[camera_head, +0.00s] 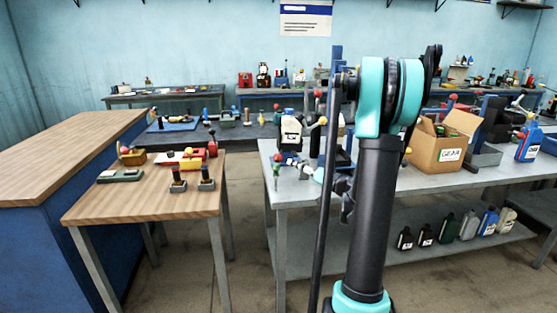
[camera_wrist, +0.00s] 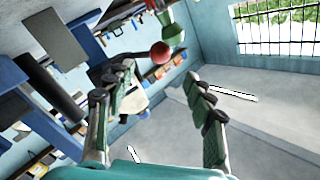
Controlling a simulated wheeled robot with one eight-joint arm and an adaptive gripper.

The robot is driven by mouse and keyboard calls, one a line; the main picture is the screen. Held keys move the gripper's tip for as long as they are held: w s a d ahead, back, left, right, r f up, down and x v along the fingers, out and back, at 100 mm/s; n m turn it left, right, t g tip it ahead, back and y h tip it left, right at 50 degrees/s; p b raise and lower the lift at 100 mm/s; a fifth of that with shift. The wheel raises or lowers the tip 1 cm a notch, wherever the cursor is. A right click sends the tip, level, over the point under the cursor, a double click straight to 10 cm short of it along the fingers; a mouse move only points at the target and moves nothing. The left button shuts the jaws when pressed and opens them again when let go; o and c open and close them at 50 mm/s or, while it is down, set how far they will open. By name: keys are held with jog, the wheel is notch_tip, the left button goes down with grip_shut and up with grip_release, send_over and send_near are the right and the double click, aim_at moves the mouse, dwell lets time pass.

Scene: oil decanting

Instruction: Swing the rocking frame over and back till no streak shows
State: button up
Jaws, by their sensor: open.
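In the head view a pale bottle (camera_head: 291,134) with a dark label stands upright on the grey metal bench, beside a yellow ball knob (camera_head: 323,121). Dark and blue uprights are close by, partly behind my arm, so I cannot tell which parts make up the rocking frame. No streak can be made out at this size. In the wrist view my gripper (camera_wrist: 159,80) is open, its two padded fingers spread and empty. A red ball knob (camera_wrist: 160,53) appears beyond the fingertips, between them, apparently without contact. A green part adjoins it above.
The grey bench (camera_head: 300,190) carries a cardboard box (camera_head: 446,140) marked GEAR and a blue jug (camera_head: 527,140). Several bottles stand on its lower shelf. A wooden table (camera_head: 140,200) at left holds small tools. Open floor lies between the two.

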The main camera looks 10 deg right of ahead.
aim_at(279, 158)
jog(key=x, duration=1.1)
grip_shut()
